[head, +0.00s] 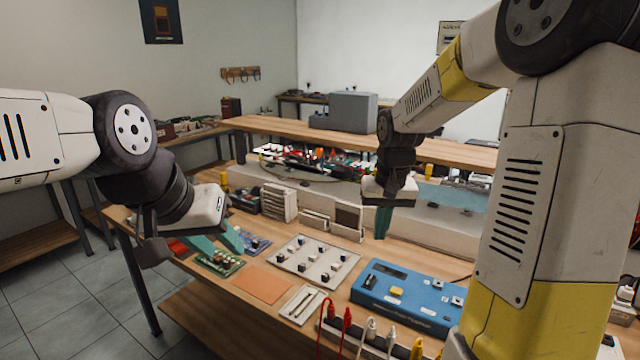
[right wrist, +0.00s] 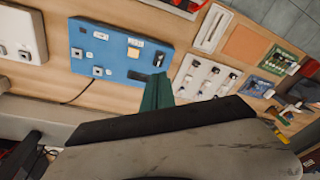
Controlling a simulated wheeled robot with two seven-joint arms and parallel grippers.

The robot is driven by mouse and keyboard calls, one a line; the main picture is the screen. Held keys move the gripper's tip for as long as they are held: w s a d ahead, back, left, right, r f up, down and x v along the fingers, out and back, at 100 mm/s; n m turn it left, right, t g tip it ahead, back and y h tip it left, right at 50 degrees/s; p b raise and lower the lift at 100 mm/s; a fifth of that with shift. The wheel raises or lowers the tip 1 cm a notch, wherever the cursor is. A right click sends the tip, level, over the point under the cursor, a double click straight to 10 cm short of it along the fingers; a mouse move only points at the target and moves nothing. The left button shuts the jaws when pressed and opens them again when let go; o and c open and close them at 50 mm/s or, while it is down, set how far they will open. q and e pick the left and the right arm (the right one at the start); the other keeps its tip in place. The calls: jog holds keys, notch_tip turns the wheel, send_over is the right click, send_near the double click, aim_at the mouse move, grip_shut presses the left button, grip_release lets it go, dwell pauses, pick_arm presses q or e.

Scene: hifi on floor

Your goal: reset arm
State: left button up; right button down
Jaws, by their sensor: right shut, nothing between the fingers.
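My left gripper (head: 218,246) is on the left in the head view, over the workbench (head: 205,273) near the green circuit board (head: 219,263). Its two teal fingers are spread apart with nothing visible between them. My right gripper (head: 383,224) hangs over the bench behind the blue box (head: 408,296), pointing down. Its teal fingers are together and empty. In the right wrist view the closed fingers (right wrist: 157,92) show beside the blue box (right wrist: 118,45).
A white switch panel (head: 316,258), an orange mat (head: 262,284) and a small white tray (head: 302,304) lie on the bench. A strip with red, white and yellow plugs (head: 372,338) is at the front. A raised shelf (head: 345,140) with a grey box (head: 350,112) runs behind.

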jog(key=s+r+t, duration=0.1)
jog(key=s+r, duration=0.2)
jog(key=s, duration=0.3)
jog(key=s+a+r+t+y, duration=0.1)
jog(key=s+r+t, duration=0.1)
jog(key=s, duration=0.4)
jog(key=s+r+n+t, duration=0.1)
jog(key=s+r, duration=0.3)
jog(key=s, duration=0.3)
jog(key=shift+a+r+y, duration=0.4)
jog(key=m+g+h, duration=0.3)
jog(key=m+g, duration=0.1)
jog(key=m, duration=0.3)
send_over(373, 277)
jog(key=s+a, duration=0.1)
jog(key=s, duration=0.1)
notch_tip(373, 277, down, 12)
jog(key=shift+r, duration=0.2)
jog(key=f, duration=0.4)
jog(key=w+f, duration=0.1)
jog(key=f, duration=0.4)
jog(key=w+d+f, duration=0.1)
jog(key=f, duration=0.3)
jog(key=shift+d+f, duration=0.1)
jog(key=shift+f, duration=0.3)
